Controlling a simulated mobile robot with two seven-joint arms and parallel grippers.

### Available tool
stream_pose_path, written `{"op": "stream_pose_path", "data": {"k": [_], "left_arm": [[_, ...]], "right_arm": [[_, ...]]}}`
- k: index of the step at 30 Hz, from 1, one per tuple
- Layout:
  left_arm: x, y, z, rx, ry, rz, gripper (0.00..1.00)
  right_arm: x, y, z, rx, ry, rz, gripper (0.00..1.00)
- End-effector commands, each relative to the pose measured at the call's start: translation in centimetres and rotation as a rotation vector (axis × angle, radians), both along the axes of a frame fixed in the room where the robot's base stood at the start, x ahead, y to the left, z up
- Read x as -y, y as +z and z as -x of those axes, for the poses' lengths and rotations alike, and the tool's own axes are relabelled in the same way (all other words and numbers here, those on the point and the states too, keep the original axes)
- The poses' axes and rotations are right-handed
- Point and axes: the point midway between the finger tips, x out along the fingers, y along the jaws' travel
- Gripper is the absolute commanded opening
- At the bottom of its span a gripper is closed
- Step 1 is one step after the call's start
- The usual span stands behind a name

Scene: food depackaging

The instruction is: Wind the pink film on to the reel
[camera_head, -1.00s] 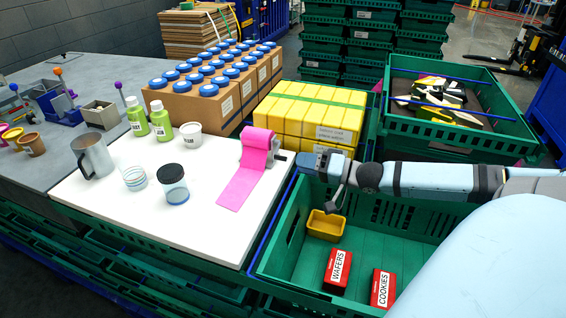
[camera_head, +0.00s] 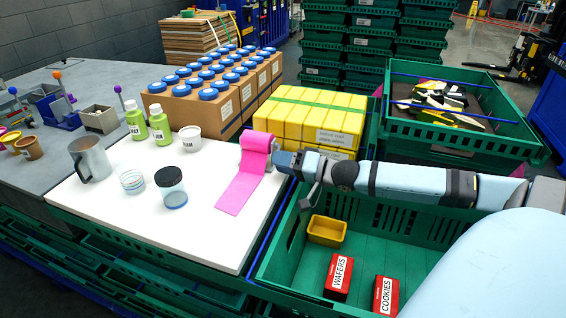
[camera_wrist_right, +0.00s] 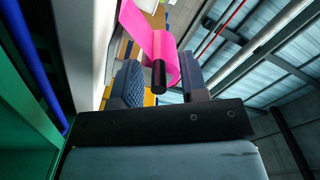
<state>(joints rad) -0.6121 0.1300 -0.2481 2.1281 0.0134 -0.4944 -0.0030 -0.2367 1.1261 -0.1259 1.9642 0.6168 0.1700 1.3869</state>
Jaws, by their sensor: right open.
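The pink film (camera_head: 242,192) lies as a flat strip on the white board, running from the reel (camera_head: 256,148) toward the front. The reel stands at the board's right edge with pink film around it. My right gripper (camera_head: 279,160) is at the reel's right side. In the right wrist view the pink film (camera_wrist_right: 152,40) is ahead, and the dark handle (camera_wrist_right: 159,76) of the reel stands between the two open fingers. I cannot tell whether either finger touches it. My left gripper is out of view.
Yellow cartons (camera_head: 305,115) are behind the reel. A green crate (camera_head: 385,262) with red boxes lies below my right arm.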

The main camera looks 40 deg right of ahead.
Motion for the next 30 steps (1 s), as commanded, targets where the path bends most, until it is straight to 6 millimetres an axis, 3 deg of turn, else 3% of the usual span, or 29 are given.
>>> {"op": "stream_pose_path", "data": {"k": [1,6,19,30], "left_arm": [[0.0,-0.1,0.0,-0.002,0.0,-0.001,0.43],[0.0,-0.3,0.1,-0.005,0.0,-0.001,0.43],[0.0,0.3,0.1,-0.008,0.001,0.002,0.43],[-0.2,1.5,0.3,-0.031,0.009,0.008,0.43]], "right_arm": [[0.0,0.0,0.0,0.0,0.0,0.0,0.38],[0.0,0.0,0.0,0.0,0.0,0.0,0.0],[0.1,0.1,-0.1,0.021,-0.001,0.04,0.0],[0.7,-0.6,-0.4,0.138,-0.001,0.259,0.0]]}}
